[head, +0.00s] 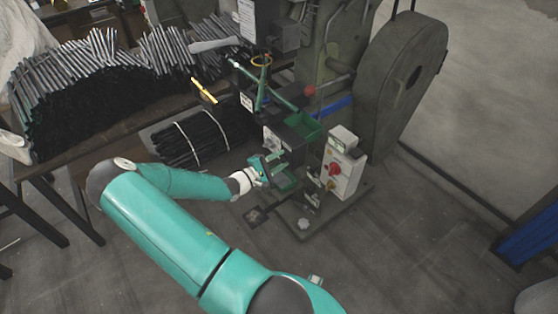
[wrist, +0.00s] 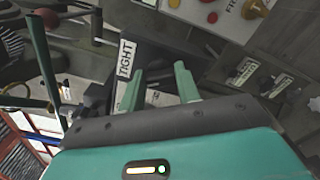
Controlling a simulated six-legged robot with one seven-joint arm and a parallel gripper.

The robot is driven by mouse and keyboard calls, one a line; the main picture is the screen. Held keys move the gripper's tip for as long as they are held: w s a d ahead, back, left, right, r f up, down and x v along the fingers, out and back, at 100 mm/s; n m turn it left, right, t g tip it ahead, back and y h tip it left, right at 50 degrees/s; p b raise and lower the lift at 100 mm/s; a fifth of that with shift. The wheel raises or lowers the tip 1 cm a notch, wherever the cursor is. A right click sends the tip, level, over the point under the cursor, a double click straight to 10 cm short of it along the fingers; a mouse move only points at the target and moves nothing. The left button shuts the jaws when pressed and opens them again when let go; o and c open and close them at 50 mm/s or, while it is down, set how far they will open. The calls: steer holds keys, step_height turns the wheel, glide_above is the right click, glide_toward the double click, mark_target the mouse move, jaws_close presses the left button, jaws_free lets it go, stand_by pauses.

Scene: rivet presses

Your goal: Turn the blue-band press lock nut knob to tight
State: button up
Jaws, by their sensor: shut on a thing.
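The press (head: 340,60) is grey-green and stands at the upper right in the head view, with a blue band (head: 333,107) low on its front. My gripper (head: 274,163) is at the press's front, left of a white control box. In the wrist view my gripper's two green fingers (wrist: 158,84) reach up to the press, just right of a white label reading TIGHT (wrist: 125,60). The fingers are shut on the lock nut knob, which is mostly hidden between them, so its turned position cannot be told.
The white control box (head: 343,172) with a red knob stands close right of my gripper. A green tray (head: 303,126) is just above. A table edge (head: 100,125) with many metal rods is at left, with a bundle of rods (head: 190,138) below. Open floor lies in front.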

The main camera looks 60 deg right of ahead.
steer(key=m, duration=0.6)
steer(key=shift+f, duration=0.1)
steer(key=shift+m, duration=0.3)
stand_by(0.3)
steer(key=o, duration=1)
steer(key=v, duration=1.3)
steer(key=shift+w+a, duration=0.2)
steer(key=shift+a, duration=0.15)
